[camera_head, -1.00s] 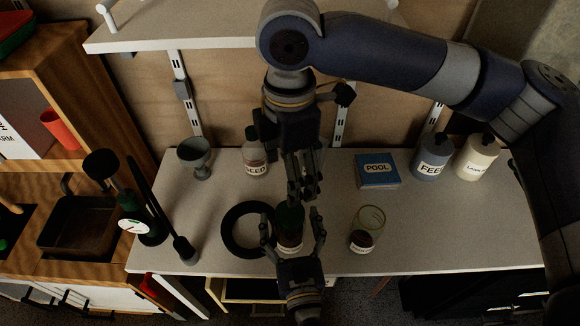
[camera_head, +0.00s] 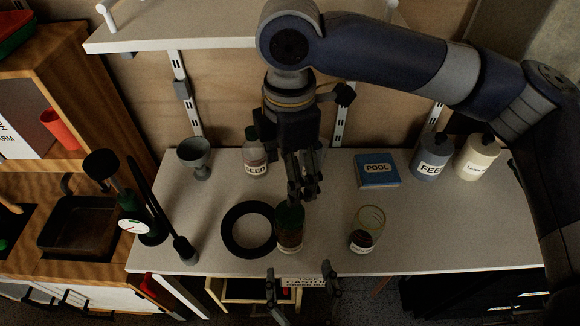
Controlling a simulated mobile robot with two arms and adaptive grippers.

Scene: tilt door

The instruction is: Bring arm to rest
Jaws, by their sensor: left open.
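My left gripper (camera_head: 301,275) is at the bottom middle, at the table's front edge, its two fingers wide apart and nothing between them. A dark bottle (camera_head: 290,232) with a pale label stands upright on the table, beyond the left gripper and apart from it. My right arm comes in from the right and hangs down. Its gripper (camera_head: 302,195) points down just above the bottle's top in the picture; whether it touches, and whether its jaws are open, I cannot tell.
A black ring (camera_head: 230,242) lies left of the bottle; a glass jar (camera_head: 366,230) stands right of it. Behind are a grey goblet (camera_head: 197,160), a seed bottle (camera_head: 254,158), a blue pool box (camera_head: 377,169) and a feed bottle (camera_head: 432,158). The table's right front is clear.

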